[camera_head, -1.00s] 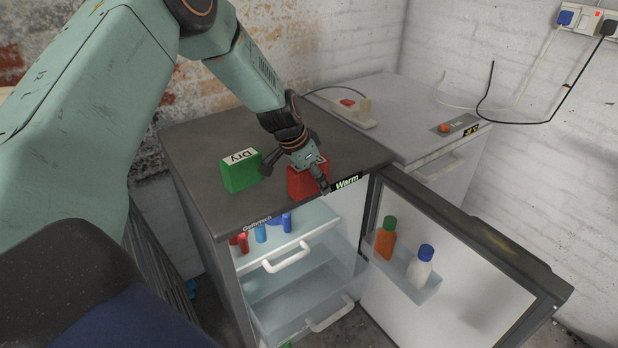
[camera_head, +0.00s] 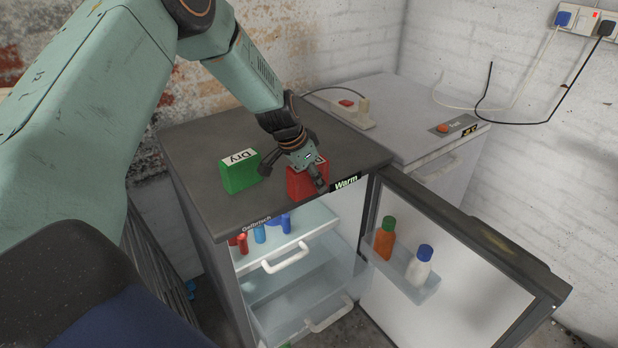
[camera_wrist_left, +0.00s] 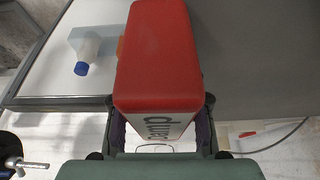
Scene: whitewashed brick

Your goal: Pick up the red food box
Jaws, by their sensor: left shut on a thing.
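The red food box (camera_head: 305,184) stands on the dark top of the fridge (camera_head: 200,150), near the front edge by the "Warm" label. My left gripper (camera_head: 306,172) comes down on it from above and is shut on it. In the left wrist view the red box (camera_wrist_left: 158,60) fills the middle, with printed letters on its light face, and the two fingers of my left gripper (camera_wrist_left: 160,135) press on its sides. I cannot tell whether the box is lifted off the surface. My right gripper is not in view.
A green "Dry" box (camera_head: 239,172) stands left of the red box. The fridge door (camera_head: 460,250) hangs open at right, holding an orange bottle (camera_head: 385,238) and a white bottle (camera_head: 420,265). A grey cabinet (camera_head: 420,115) with a power strip (camera_head: 352,112) stands behind.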

